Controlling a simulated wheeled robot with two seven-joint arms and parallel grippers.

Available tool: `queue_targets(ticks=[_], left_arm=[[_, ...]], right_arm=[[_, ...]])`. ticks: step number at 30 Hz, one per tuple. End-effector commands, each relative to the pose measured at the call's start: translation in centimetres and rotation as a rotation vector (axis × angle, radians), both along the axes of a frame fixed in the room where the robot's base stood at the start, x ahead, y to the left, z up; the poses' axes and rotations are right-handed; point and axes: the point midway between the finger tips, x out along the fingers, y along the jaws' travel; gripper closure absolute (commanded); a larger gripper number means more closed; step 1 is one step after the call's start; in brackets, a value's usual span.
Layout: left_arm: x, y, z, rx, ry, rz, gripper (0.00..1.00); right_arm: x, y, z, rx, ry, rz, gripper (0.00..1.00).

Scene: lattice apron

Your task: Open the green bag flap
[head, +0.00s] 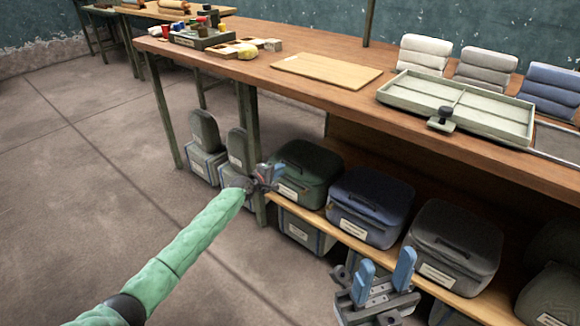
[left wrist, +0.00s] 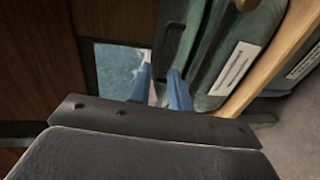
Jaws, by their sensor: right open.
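The green bag (head: 312,166) stands at the left end of the low shelf, with a pale label on its front. Its flap looks closed in the head view. In the left wrist view the green bag (left wrist: 210,62) lies just beyond my fingers, with a dark strip near the fingertips. My left gripper (head: 272,173) is at the bag's left side. Its blue fingers (left wrist: 160,72) show a narrow gap. I cannot tell whether anything is held between them. My right gripper (head: 385,268) is open and empty, low in front of the blue and dark grey bags.
A blue bag (head: 368,206) and a dark grey bag (head: 452,246) stand to the right on the shelf (head: 355,241). The workbench top (head: 345,97) overhangs them. A table leg (head: 246,120) stands close behind my left gripper. The floor at left is clear.

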Motion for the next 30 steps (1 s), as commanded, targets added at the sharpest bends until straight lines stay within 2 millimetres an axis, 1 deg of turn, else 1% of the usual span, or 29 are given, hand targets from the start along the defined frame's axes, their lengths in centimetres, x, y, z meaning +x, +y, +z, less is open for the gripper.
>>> queue_targets(ticks=[4, 9, 15, 20, 28, 30], left_arm=[[1.6, -1.2, -0.5, 0.0, -0.004, 0.001, 0.8], [3.4, -2.5, -1.0, 0.002, -0.003, 0.0, 0.8], [5.0, -3.6, -1.3, 0.001, -0.003, 0.0, 0.8], [5.4, -3.9, -1.4, 0.001, -0.003, 0.0, 0.8], [5.5, -4.0, -1.4, 0.002, -0.004, 0.0, 0.8], [5.5, -4.0, -1.4, 0.002, -0.004, 0.0, 0.94]], right_arm=[[-1.1, -0.3, 0.3, 0.02, -0.054, 0.007, 0.58], [-0.9, -0.1, -0.2, 0.03, -0.053, 0.024, 0.58], [-0.8, 0.2, -0.5, 0.039, -0.055, 0.043, 0.58], [-0.8, 0.3, -0.5, 0.042, -0.053, 0.05, 0.58], [-0.9, 0.3, -0.5, 0.042, -0.053, 0.051, 0.58], [-0.9, 0.3, -0.5, 0.043, -0.054, 0.051, 0.58]])
